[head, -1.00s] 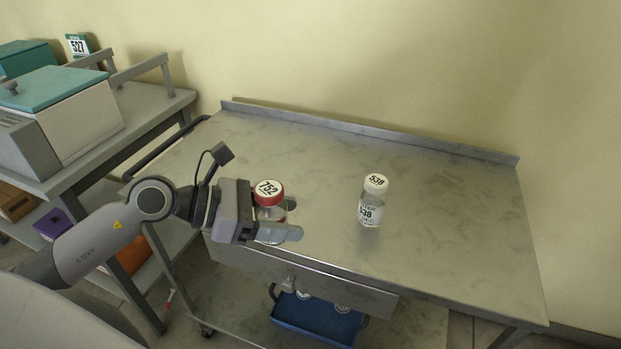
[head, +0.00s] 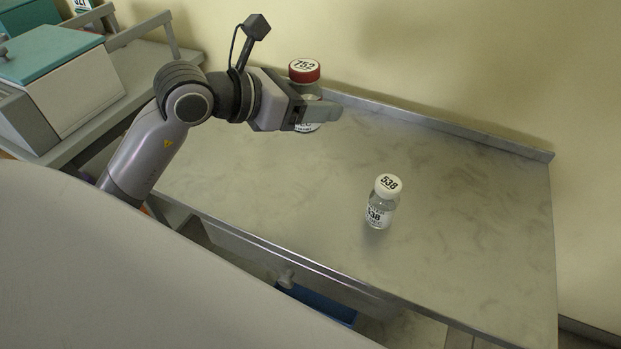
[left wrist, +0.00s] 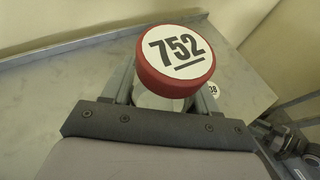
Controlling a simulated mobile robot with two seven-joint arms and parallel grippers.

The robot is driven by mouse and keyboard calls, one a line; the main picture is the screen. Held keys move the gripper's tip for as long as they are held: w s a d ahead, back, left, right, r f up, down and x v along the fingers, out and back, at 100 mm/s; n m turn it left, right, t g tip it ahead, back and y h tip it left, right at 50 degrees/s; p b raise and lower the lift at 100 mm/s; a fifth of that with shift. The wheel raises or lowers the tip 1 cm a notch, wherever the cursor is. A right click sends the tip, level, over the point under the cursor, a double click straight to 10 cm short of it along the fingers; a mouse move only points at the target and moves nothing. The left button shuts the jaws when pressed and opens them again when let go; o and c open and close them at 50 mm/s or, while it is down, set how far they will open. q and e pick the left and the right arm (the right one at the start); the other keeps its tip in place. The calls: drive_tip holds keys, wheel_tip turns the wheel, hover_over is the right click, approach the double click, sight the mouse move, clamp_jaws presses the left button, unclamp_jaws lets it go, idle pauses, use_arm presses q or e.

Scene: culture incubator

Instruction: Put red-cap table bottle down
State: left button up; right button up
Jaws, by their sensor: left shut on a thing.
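The red-cap bottle (head: 305,72), labelled 752, is upright between the fingers of my left gripper (head: 318,112). The gripper is shut on it and holds it over the back left part of the metal table (head: 450,170). In the left wrist view the red cap (left wrist: 175,58) fills the middle, with the glass body (left wrist: 160,100) partly hidden below it. The fingers cover much of the body in the head view, and I cannot tell the exact gap between the bottle and the table. My right gripper is not in view.
A white-cap bottle (head: 382,200), labelled 538, stands upright on the table, right of and nearer than my left gripper. A raised lip (head: 440,122) runs along the back edge. The table's right side is clear. A teal-lidded box (head: 60,75) stands on a bench at left.

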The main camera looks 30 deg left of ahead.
use_arm(q)
wheel_tip(320, 180, down, 13)
drive_tip(key=shift+r+b, duration=0.2)
drive_tip(key=shift+b, duration=0.25)
drive_tip(key=shift+f+b, duration=0.3)
drive_tip(key=shift+f, duration=1.85)
drive_tip(key=shift+f, duration=0.2)
drive_tip(key=o, duration=1.1)
drive_tip(key=shift+r, duration=0.15)
